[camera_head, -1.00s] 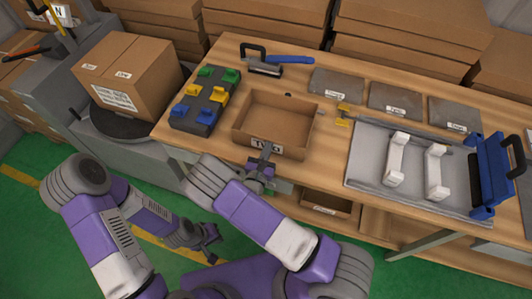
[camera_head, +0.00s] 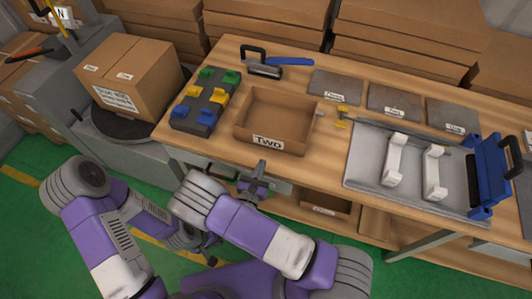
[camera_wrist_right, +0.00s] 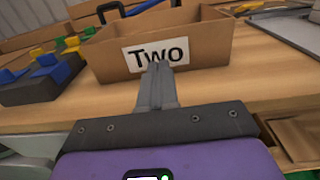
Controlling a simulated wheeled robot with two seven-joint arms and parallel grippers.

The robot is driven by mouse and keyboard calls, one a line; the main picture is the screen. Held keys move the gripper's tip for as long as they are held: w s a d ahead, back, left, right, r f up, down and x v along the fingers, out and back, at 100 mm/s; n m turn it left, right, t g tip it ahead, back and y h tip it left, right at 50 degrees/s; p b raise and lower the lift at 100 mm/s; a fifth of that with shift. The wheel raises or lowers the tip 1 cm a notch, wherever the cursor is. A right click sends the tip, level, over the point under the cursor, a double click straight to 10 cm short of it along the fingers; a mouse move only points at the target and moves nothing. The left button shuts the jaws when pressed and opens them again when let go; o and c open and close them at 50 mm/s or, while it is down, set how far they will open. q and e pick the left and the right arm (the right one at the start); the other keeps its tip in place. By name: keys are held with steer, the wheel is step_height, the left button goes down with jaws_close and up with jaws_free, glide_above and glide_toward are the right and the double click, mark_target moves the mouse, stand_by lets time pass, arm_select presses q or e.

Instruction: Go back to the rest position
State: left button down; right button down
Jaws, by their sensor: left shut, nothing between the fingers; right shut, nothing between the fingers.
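My right gripper (camera_head: 260,170) is shut and empty in front of the table's front edge, just short of the cardboard tray labelled "Two" (camera_head: 267,143). In the right wrist view its closed fingers (camera_wrist_right: 157,75) point at the tray's label (camera_wrist_right: 155,54), with nothing between them. My left gripper (camera_head: 205,248) is low over the green floor, left of the right forearm, shut and partly hidden by that forearm.
The wooden table (camera_head: 225,150) holds a dark block with coloured pieces (camera_head: 200,100), a blue-handled tool (camera_head: 275,62), grey plates (camera_head: 395,100) and a metal fixture (camera_head: 370,180) with white handles. A cardboard box (camera_head: 128,75) stands at left. Green floor lies below.

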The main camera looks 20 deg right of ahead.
steer(key=s+d+f+m+g+y, duration=0.1)
steer(key=s+d+f+m+g, duration=0.1)
steer(key=s+f+m+g, duration=0.45)
steer(key=s+d+f+m+g, duration=0.1)
steer(key=s+d+m+g, duration=0.15)
steer(key=s+g, duration=0.5)
steer(key=s+d+f+m+g+y, duration=0.15)
steer(key=s+f+m+g, duration=0.3)
steer(key=s, duration=0.45)
steer(key=s+a+f+m+g+y, duration=0.1)
steer(key=s+a+m+g+y, duration=0.1)
steer(key=a+m+y, duration=0.35)
steer(key=w+a+m+t+y, duration=0.1)
steer(key=w+m+t+y, duration=0.5)
steer(key=m, duration=0.7)
steer(key=shift+w+a, duration=0.25)
steer(key=shift+w, duration=0.9)
